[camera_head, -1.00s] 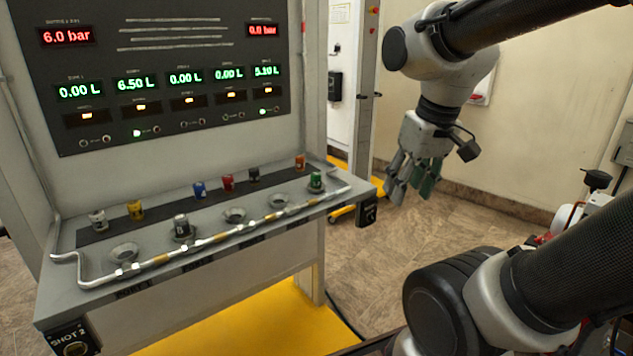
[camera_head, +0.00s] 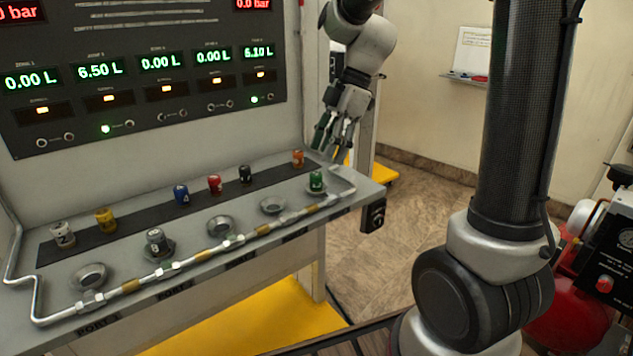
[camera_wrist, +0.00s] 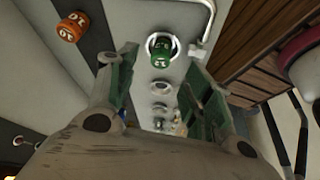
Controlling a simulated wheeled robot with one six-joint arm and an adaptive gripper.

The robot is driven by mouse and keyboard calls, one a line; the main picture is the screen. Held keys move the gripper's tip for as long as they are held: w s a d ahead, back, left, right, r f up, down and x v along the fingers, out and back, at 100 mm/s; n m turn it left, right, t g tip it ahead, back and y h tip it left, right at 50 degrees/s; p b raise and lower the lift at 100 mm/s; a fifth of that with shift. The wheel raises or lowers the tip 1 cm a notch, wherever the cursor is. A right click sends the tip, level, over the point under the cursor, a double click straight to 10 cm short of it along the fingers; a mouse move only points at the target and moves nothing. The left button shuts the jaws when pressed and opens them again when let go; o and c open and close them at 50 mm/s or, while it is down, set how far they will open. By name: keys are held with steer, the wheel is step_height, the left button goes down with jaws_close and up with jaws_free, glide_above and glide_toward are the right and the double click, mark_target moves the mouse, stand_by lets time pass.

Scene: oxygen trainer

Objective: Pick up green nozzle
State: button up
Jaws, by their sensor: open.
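The green nozzle (camera_head: 316,181) stands upright in the port at the right end of the panel's shelf. In the wrist view the green nozzle (camera_wrist: 161,53) sits in its ring, ahead of and between the spread fingers. My gripper (camera_head: 335,150) hangs above the right end of the shelf, a little above and to the right of the nozzle, fingers pointing down. It is open and empty; in the wrist view my gripper (camera_wrist: 160,75) shows its green-padded fingers wide apart. Nothing touches the nozzle.
An orange nozzle (camera_head: 298,158) stands close behind the green one. Black (camera_head: 245,174), red (camera_head: 214,184), blue (camera_head: 181,195), yellow (camera_head: 105,220) and other nozzles stand farther left. A metal pipe (camera_head: 232,240) runs along the shelf's front. The display panel (camera_head: 150,130) rises behind.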

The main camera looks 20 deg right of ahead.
mark_target(317, 173)
steer(key=x, duration=0.6)
steer(key=shift+a, duration=0.1)
